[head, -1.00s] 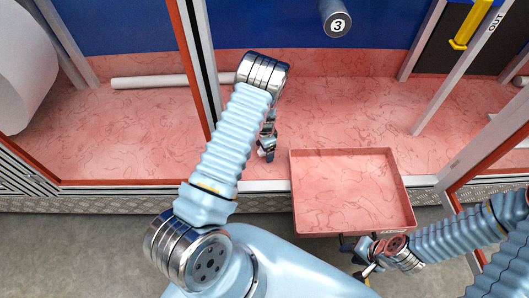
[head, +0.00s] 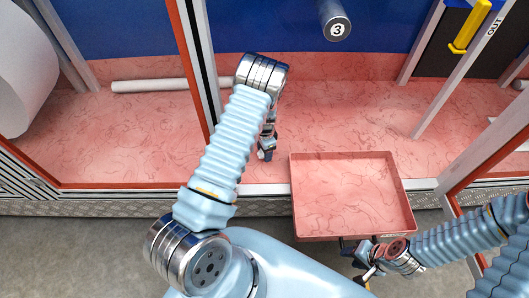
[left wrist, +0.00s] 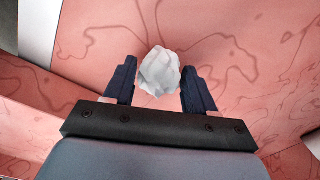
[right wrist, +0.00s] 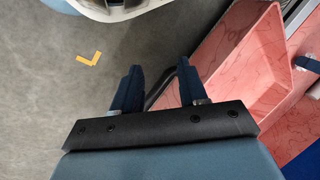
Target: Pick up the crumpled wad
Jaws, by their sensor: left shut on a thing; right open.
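The crumpled wad (left wrist: 160,72) is white and shows in the left wrist view between the two dark fingers of my left gripper (left wrist: 160,88). The gripper is shut on it. In the head view my left gripper (head: 266,152) hangs over the pink marbled floor of the bay, just left of the tray; the wad cannot be made out there. My right gripper (right wrist: 158,90) is open, by the near edge of the pink tray. A dark bar-shaped handle (right wrist: 162,82) shows between its fingers; I cannot tell if they touch it.
The empty pink tray (head: 296,200) juts out over the front edge of the bay. A white rod (head: 150,84) lies at the back left. A dark cylinder marked 3 (head: 335,18) hangs at the top. A white post and a yellow handle (head: 469,28) stand right.

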